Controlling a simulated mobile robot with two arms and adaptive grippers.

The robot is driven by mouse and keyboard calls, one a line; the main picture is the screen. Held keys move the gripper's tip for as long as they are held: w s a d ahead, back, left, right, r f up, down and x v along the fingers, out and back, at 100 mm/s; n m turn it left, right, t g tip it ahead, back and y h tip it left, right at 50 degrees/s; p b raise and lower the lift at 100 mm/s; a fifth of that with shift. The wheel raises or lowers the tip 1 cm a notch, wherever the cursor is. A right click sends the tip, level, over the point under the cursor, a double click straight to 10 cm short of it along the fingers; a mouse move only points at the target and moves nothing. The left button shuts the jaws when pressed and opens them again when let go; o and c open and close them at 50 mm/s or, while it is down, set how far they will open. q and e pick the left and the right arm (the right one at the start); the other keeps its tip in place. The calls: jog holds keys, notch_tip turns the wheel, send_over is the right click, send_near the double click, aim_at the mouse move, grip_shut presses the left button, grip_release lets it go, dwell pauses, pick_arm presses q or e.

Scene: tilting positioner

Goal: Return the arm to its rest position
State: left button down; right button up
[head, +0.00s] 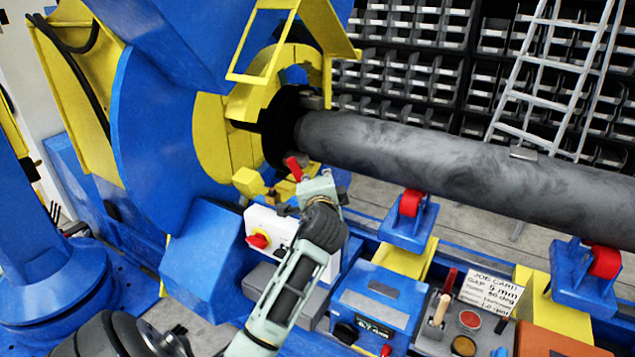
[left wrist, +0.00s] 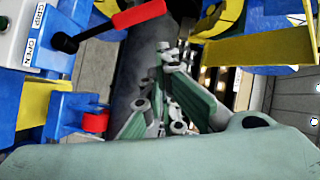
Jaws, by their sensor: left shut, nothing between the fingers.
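My left gripper (head: 316,185) is raised in front of the chuck end of the positioner, with its arm coming up from the bottom of the head view. In the left wrist view its fingers (left wrist: 170,58) are closed together with nothing between them. A red-handled lever (head: 294,168) stands just left of the gripper in the head view. The lever's red grip (left wrist: 139,14) also shows at the top of the left wrist view, apart from the fingers. My right gripper is in neither view.
A long grey pipe (head: 460,170) runs right from the chuck over red rollers (head: 410,203). A white control box (head: 262,238) with a red knob sits beside my left arm. A blue meter (head: 378,306) and job card (head: 490,291) lie right. Bin shelves and a ladder (head: 555,70) stand behind.

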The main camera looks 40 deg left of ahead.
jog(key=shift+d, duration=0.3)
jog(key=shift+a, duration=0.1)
